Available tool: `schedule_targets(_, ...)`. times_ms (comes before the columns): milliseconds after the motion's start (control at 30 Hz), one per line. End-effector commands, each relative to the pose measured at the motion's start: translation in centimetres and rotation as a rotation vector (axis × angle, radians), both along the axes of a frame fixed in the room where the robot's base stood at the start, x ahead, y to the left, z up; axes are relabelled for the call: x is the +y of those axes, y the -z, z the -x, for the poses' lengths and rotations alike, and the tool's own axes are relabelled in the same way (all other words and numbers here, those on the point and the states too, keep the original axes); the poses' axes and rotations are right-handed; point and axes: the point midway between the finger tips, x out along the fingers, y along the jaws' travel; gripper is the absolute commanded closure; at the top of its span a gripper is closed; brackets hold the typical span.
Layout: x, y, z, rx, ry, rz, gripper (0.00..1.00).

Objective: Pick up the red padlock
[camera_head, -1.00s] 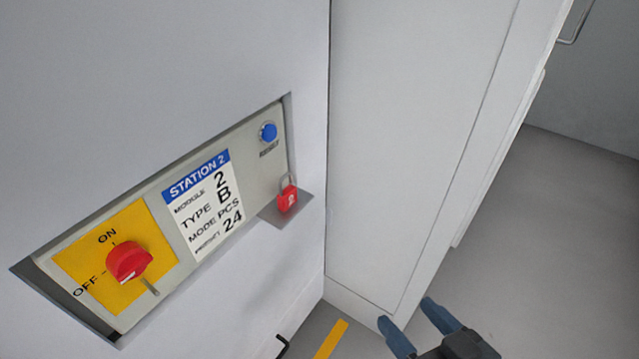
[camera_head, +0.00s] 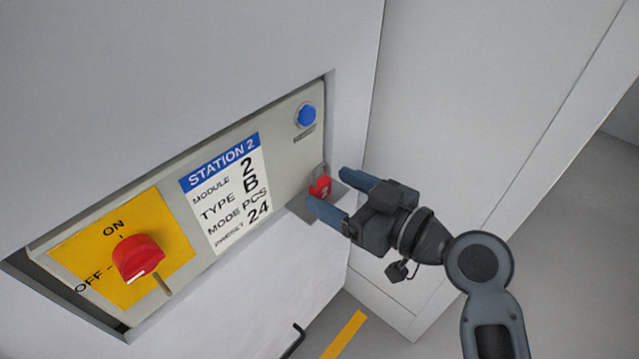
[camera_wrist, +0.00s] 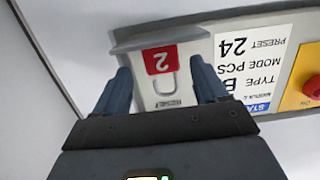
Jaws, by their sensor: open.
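The red padlock (camera_head: 320,188) stands on a small grey shelf (camera_head: 301,212) at the right end of the Station 2 panel. Its grey shackle points up. My gripper (camera_head: 325,190) is open, with its blue fingers in front of the padlock, one toward each side of it.
The panel carries a blue button (camera_head: 307,115) above the padlock, a white station label (camera_head: 228,197) and a red rotary switch (camera_head: 138,258) on a yellow plate. A grey cabinet wall (camera_head: 470,130) stands close on the right. A yellow floor stripe (camera_head: 345,336) lies below.

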Motion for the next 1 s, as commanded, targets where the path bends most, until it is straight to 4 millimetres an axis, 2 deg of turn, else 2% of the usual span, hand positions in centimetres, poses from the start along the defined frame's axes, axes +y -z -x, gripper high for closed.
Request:
schedule_targets(100,1.8,-0.1,-0.9,0.000,-0.003,0.000,0.28)
schedule_targets(200,2.6,0.2,-1.6,0.001,-0.001,-0.001,0.28)
schedule_targets(533,3.0,0.4,-1.9,0.001,0.001,-0.001,0.29)
schedule_targets(1000,3.0,0.4,-1.9,0.001,0.001,-0.001,0.74)
